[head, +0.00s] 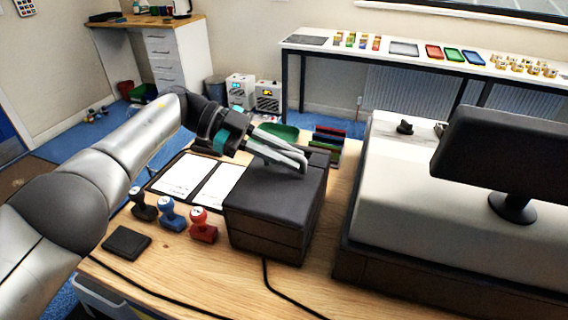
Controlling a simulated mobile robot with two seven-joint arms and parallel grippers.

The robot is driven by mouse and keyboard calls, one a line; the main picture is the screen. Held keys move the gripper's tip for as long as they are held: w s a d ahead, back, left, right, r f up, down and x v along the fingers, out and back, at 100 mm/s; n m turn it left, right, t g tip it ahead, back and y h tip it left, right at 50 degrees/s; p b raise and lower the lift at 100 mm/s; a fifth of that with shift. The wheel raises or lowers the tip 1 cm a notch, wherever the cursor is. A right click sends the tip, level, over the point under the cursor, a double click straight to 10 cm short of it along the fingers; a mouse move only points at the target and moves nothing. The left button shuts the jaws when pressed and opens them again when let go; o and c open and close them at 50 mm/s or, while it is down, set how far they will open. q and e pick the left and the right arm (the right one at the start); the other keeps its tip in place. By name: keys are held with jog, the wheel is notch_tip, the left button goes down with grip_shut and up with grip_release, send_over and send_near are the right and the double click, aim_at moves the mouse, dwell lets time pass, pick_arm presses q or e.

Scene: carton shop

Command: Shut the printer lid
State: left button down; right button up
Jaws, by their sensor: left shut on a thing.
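The printer (270,236) is a black box on the wooden desk, right of the stamps. Its dark grey lid (272,191) lies over the top and looks flat or nearly so; I cannot tell whether a small gap is left at the back. My left gripper (304,163) reaches in from the left over the printer. Its pale fingers are at the lid's far right part and shut on it; the exact contact is hard to see. My right gripper is not in view.
Black, blue and red stamps (203,226) and an ink pad (127,242) stand left of the printer. An open folder with papers (183,174) lies behind them. A large white-topped register with a screen (509,150) stands at the right. A black cable runs along the front.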

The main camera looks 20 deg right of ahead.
pick_arm(q)
jog(key=shift+d+f, duration=0.15)
dwell(0.4)
jog(key=c, duration=0.9)
grip_release()
jog(key=shift+d, duration=0.1)
jog(key=shift+w, duration=0.1)
